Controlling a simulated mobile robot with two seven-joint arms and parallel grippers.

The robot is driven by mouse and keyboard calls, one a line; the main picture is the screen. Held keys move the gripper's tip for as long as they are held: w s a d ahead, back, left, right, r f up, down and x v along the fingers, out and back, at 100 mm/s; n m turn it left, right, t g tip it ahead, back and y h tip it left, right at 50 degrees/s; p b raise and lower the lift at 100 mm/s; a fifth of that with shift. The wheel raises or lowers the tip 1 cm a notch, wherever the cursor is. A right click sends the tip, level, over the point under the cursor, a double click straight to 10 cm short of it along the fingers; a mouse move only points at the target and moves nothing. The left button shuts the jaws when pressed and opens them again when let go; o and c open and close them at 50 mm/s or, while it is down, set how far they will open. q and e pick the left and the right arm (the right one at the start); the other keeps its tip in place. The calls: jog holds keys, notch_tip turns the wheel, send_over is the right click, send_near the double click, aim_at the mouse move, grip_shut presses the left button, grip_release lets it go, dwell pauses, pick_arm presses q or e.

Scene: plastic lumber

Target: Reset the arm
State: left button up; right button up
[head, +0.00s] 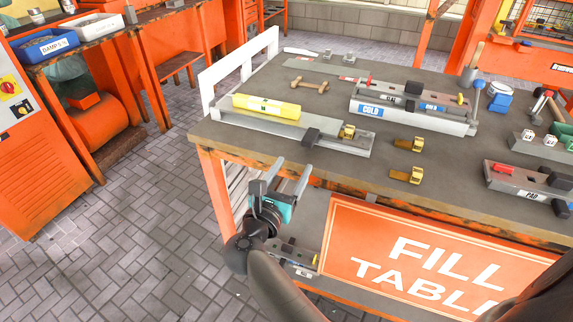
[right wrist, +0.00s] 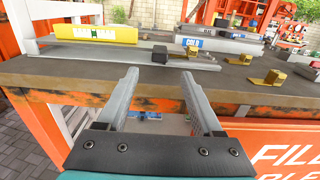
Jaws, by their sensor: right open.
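My right gripper (head: 292,168) is open and empty. It is in front of the fill table's front edge, near its left corner, with its fingers pointing toward the table. In the right wrist view its two fingers (right wrist: 159,76) are spread apart with nothing between them. The fill table (head: 330,122) has a grey top and an orange frame. A yellow level-like block (head: 266,106) rests on a grey metal fixture (head: 325,143) near the table's left end; the block also shows in the right wrist view (right wrist: 95,34). My left gripper is not in view.
Brass pieces (head: 408,144) stand near the front edge. A fixture labelled COLD (head: 415,117) is behind, and one labelled PAD (head: 528,184) is at right. An orange FILL TABLE sign (head: 400,255) hangs below the top. Paved floor (head: 140,230) is free at left.

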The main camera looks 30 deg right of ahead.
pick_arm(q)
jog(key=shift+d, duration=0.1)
